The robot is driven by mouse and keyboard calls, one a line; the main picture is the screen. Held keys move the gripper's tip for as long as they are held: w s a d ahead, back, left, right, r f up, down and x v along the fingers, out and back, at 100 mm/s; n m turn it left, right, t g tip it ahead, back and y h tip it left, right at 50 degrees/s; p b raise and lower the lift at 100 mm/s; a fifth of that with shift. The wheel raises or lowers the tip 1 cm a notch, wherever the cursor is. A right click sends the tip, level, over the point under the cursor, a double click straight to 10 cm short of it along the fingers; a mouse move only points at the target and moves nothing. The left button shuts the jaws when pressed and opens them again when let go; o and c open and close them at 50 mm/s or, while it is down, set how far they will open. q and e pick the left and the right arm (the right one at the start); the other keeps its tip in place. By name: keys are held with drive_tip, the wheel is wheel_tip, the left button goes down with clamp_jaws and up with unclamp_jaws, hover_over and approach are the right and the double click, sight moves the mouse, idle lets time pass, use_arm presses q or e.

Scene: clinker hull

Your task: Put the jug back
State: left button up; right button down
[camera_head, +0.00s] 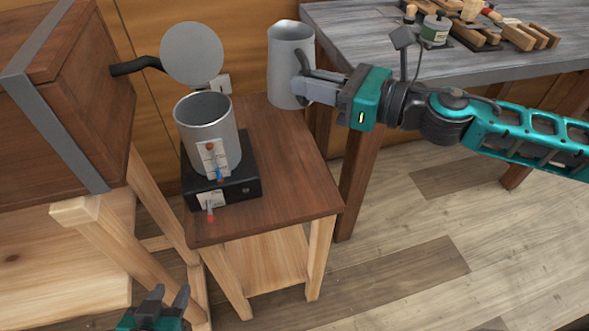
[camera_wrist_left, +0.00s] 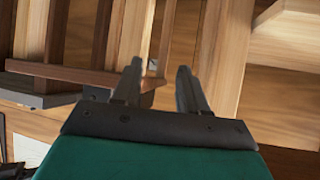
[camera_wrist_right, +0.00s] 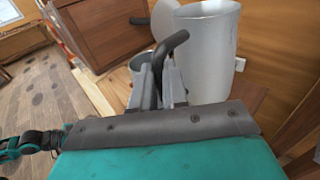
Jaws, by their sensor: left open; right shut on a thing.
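The jug (camera_head: 290,62) is a tall grey metal vessel with a dark handle. It stands upright at the back right of the small wooden table (camera_head: 290,190); I cannot tell whether its base touches the tabletop. My right gripper (camera_head: 303,88) is shut on the jug's handle. The right wrist view shows the dark handle (camera_wrist_right: 172,44) between the fingers (camera_wrist_right: 160,85) and the jug's body (camera_wrist_right: 208,50) just beyond. My left gripper (camera_head: 170,300) is open and empty, low in front of the small table. Its spread fingers (camera_wrist_left: 158,88) show in the left wrist view.
A grey pot (camera_head: 208,130) stands on a black hotplate (camera_head: 240,178) on the small table, left of the jug. A round grey lid or disc (camera_head: 191,52) is behind it. A wooden chest (camera_head: 60,120) is left. A grey workbench (camera_head: 380,45) with tools is at the back right.

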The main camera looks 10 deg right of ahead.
drive_tip(key=f+b, duration=0.4)
drive_tip(key=f, duration=0.5)
drive_tip(key=f+b, duration=0.4)
drive_tip(key=f, duration=0.6)
drive_tip(key=shift+w+d+f, duration=0.1)
drive_tip(key=shift+d, duration=0.1)
use_arm(q)
drive_tip(key=shift+h, duration=0.3)
drive_tip(key=f, duration=0.1)
drive_tip(key=d+f, duration=0.1)
drive_tip(key=f, duration=0.1)
drive_tip(key=w+d+f, duration=0.1)
drive_tip(key=f, duration=0.1)
drive_tip(key=shift+f, duration=0.25)
use_arm(e)
drive_tip(key=shift+f, duration=0.3)
use_arm(q)
drive_tip(key=shift+b, duration=0.35)
use_arm(e)
drive_tip(key=shift+f, duration=0.2)
drive_tip(key=c, duration=1.1)
unclamp_jaws()
drive_tip(key=shift+c, duration=0.2)
use_arm(q)
drive_tip(key=shift+d+f, duration=0.1)
drive_tip(key=shift+d, duration=0.05)
